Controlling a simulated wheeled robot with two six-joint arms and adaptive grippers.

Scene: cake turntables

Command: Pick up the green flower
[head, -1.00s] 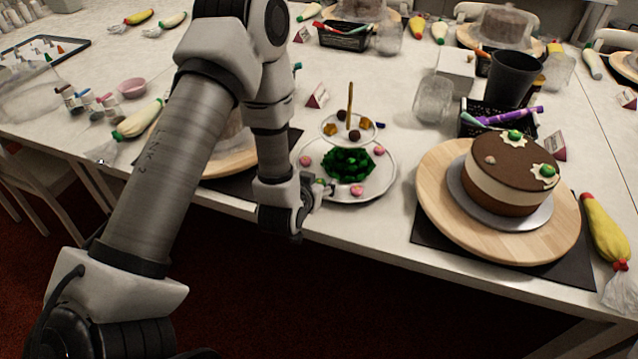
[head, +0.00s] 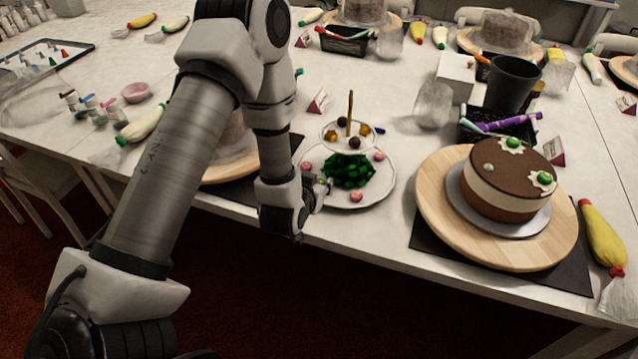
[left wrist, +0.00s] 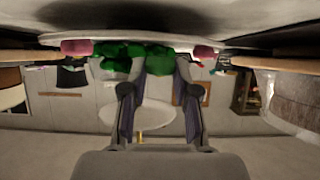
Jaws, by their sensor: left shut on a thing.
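Several dark green flowers (head: 350,172) lie in a heap on the lower plate of a white two-tier stand (head: 378,188). Pink flowers (head: 356,196) lie around the heap. My left gripper (head: 324,187) is at the left front edge of this plate, low beside the heap. In the left wrist view its fingers (left wrist: 158,72) are closed around a green flower (left wrist: 160,62), with more green flowers (left wrist: 118,52) touching or close by on the left. The contact at the fingertips is partly hidden. My right gripper is not in view.
The upper tier (head: 332,131) with its gold post (head: 350,108) stands just above the heap. A brown cake (head: 505,195) on a wooden turntable (head: 440,215) is to the right. A black basket (head: 470,130) and dark cup (head: 512,80) stand behind it.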

